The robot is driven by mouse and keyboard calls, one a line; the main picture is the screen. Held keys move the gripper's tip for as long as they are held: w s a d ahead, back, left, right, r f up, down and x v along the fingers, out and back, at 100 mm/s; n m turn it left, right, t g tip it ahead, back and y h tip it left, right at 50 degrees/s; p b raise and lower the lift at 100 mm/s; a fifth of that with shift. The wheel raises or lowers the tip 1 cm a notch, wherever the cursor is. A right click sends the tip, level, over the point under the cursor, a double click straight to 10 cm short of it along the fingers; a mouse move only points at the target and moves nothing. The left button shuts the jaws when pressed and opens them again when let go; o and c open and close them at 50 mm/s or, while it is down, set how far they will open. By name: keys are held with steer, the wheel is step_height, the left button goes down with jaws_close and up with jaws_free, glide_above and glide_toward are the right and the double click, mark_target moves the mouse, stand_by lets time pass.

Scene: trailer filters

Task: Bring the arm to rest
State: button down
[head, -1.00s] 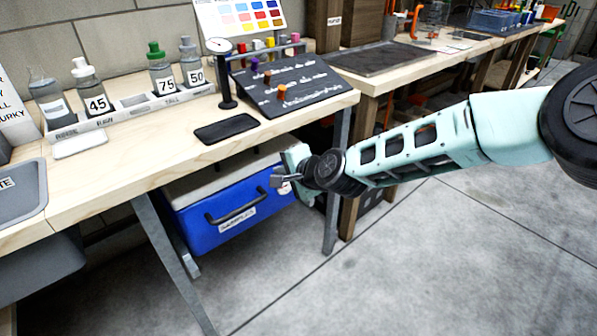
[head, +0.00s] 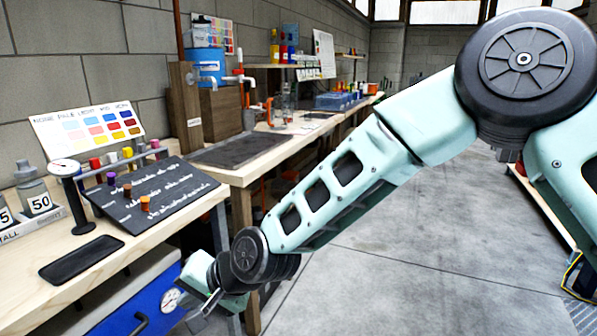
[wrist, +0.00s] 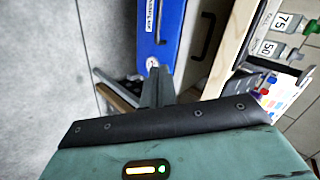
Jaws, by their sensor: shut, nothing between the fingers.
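My arm slants down from the upper right to the lower left of the head view, with the elbow high. The gap between the gripper and the cooler is hard to judge.
The near workbench (head: 120,262) carries a dark slanted board (head: 150,196) with colored pegs, a color chart (head: 92,140), a black pad (head: 82,259) and a bottle marked 50 (head: 37,198). A second bench (head: 250,170) runs behind my arm. Grey floor (head: 430,255) lies open to the right.

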steer(key=s+d+r+n+g+h, duration=0.1)
steer(key=s+d+r+n+h, duration=0.15)
steer(key=s+d, duration=0.6)
steer(key=s+d+r+n+g+h, duration=0.1)
steer(key=s+d+n+h, duration=0.25)
steer(key=d, duration=1.05)
steer(key=s+d+r+n+g+h, duration=0.1)
steer(key=s+d+r+n+h, duration=0.15)
steer(key=s+d, duration=0.7)
step_height(320, 180, up, 20)
steer(key=w+d+p, duration=0.2)
steer(key=p, duration=1.8)
steer(key=shift+w+d+m, duration=0.2)
steer(key=shift+w+m, duration=0.15)
steer(key=shift+f, duration=0.1)
